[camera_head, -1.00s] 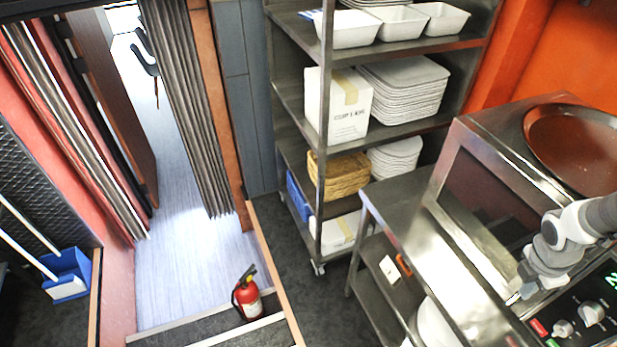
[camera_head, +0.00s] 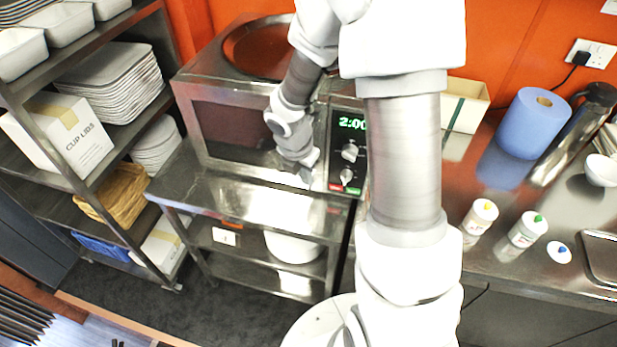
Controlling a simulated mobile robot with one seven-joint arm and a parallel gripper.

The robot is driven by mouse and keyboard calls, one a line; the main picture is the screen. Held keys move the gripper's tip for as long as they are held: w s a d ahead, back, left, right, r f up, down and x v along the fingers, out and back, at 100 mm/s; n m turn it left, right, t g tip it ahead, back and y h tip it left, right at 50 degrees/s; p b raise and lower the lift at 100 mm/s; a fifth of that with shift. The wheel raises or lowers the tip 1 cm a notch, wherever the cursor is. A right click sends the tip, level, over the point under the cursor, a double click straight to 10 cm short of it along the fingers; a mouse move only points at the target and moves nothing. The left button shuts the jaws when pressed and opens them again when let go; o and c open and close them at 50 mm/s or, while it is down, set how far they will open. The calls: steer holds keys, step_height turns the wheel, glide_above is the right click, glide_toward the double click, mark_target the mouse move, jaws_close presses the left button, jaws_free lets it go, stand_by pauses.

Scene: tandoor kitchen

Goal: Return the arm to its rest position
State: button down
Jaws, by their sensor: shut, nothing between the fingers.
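My arm rises from my base at the bottom centre, bends over at the top of the view and comes down toward the front of the microwave (camera_head: 245,125).
A steel shelf rack (camera_head: 92,190) with a cup lids box (camera_head: 75,140) stands at left. A steel table (camera_head: 250,205) is under the microwave. At right, a counter holds a blue paper roll (camera_head: 533,125) and bottles (camera_head: 480,215). Dark floor (camera_head: 225,290) is open at lower left.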

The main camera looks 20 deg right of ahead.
steer(key=d+v, duration=0.1)
steer(key=v, duration=0.6)
steer(key=shift+s+a+r+p, duration=0.3)
steer(key=shift+p, duration=0.15)
steer(key=shift+r, duration=0.1)
steer(key=s+a+r+m+t+y+b, duration=0.1)
steer(key=s+r+m, duration=0.5)
steer(key=m, duration=0.6)
steer(key=s+a+r+m+t+y+b, duration=0.1)
steer(key=s+r+m+b, duration=0.4)
steer(key=s+m, duration=0.5)
steer(key=a+r+m+t, duration=0.1)
steer(key=m+t, duration=0.1)
steer(key=m, duration=0.1)
steer(key=shift+s, duration=0.3)
